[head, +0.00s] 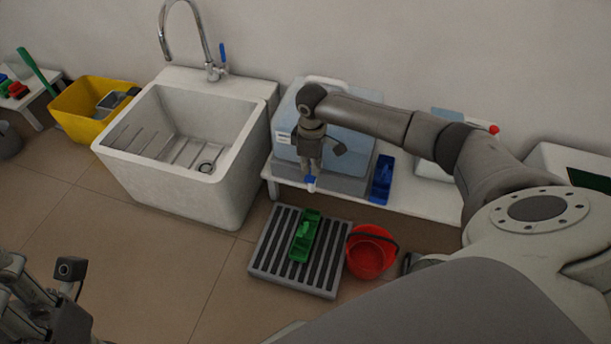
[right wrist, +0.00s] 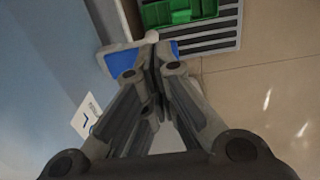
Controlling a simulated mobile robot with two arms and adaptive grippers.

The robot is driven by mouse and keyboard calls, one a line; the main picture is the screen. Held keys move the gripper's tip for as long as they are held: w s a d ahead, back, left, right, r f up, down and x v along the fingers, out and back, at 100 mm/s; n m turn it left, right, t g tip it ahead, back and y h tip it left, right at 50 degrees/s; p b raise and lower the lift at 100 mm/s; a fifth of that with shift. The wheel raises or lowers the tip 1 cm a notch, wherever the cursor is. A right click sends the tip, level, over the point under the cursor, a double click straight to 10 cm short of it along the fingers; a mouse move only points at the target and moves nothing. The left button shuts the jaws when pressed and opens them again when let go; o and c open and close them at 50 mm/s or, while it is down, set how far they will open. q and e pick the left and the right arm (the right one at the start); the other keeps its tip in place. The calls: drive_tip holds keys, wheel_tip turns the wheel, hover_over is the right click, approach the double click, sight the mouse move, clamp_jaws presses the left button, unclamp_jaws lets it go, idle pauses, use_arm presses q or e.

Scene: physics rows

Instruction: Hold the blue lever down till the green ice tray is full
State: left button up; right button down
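The small blue lever (head: 311,184) sticks out low at the front of the blue-grey dispenser (head: 352,143). In the right wrist view the blue lever (right wrist: 121,62) shows on both sides of my fingertips. My right gripper (head: 309,168) is shut, its tips over the lever; contact is hard to judge. My left gripper (head: 35,305) is partly in view at lower left.
A red bucket (head: 371,257) stands right of the grate. A dark blue bin (head: 382,180) is on the white bench (head: 420,205) beside the dispenser. A white sink (head: 180,185) stands left, with a yellow crate (head: 75,125) beyond. Floor left of the grate is clear.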

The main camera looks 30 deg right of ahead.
sight(311, 176)
drive_tip(key=shift+f, duration=0.2)
drive_tip(key=shift+f+b, duration=0.45)
drive_tip(key=shift+f, duration=0.9)
idle(6.5)
